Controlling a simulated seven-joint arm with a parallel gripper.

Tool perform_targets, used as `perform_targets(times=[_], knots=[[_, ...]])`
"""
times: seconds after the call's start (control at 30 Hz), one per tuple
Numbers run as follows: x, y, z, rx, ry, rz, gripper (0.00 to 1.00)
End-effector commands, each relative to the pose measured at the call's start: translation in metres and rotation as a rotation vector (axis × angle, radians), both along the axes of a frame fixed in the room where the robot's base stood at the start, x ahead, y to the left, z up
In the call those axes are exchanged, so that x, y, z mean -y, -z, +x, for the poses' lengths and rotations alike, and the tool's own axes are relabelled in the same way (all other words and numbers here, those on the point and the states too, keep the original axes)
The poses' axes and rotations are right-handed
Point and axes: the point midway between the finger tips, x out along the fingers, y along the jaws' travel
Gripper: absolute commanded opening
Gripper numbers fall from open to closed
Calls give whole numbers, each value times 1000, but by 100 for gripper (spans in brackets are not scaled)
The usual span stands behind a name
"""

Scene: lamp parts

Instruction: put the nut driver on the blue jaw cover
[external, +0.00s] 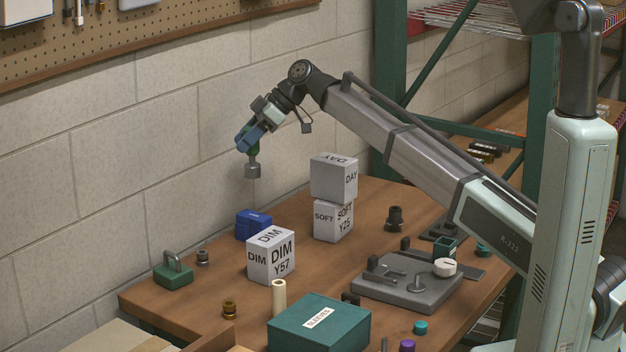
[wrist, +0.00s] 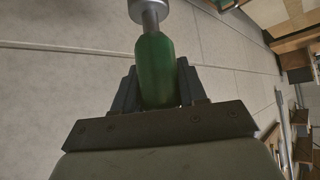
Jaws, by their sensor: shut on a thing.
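My gripper (external: 250,143) is shut on the nut driver (external: 252,170), high above the far left part of the table. The nut driver's grey metal socket end hangs downward. In the wrist view its green handle (wrist: 158,75) sits between my two fingers, with the metal shaft and socket beyond. A blue block-like part (external: 253,223), which looks like the blue jaw cover, stands on the table below the nut driver, with a clear gap between them. Its lower right side is partly hidden by the white DIM box.
The white DIM box (external: 271,256) stands right in front of the blue part. A stack of DAY (external: 334,178) and SOFT (external: 333,220) boxes stands to its right. A green padlock-like part (external: 173,274), a teal box (external: 318,325) and a grey fixture plate (external: 408,285) are nearer. The wall is close behind.

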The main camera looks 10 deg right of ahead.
Motion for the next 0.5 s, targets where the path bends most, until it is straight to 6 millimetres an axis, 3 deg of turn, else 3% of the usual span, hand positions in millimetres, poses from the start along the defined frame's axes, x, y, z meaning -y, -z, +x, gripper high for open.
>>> perform_targets(times=[0.17,0.5], knots=[[0,13,0,7,-8,1,7],[0,61,0,7,-8,1,7]])
